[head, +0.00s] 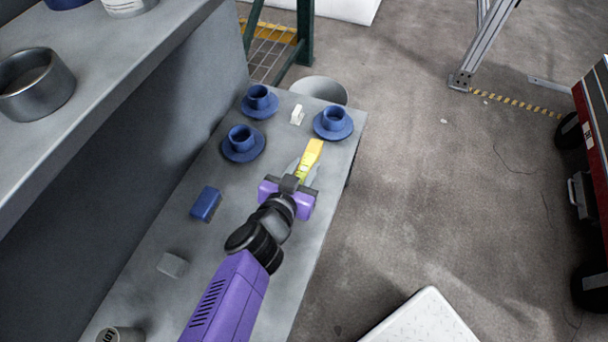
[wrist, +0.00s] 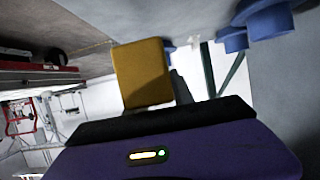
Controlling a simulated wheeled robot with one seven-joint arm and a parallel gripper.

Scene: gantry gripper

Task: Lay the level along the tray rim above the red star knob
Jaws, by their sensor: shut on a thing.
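The yellow level (head: 312,153) is in my gripper (head: 303,173), over the far part of the grey bench. My gripper is shut on it, and the level points away from me, beyond the fingers. In the wrist view, the yellow end of the level (wrist: 142,72) stands up beyond the dark edge of my purple gripper body. Whether it touches the bench is unclear. I cannot make out a tray rim or a red star knob in either view.
Blue cups on saucers (head: 333,124) (head: 243,143) (head: 259,103) and a small white item (head: 297,115) stand around the level's far end. A blue block (head: 205,204) and a grey block (head: 172,265) lie left. A red-sided cart (head: 592,130) stands far right; open floor (head: 430,180) lies between.

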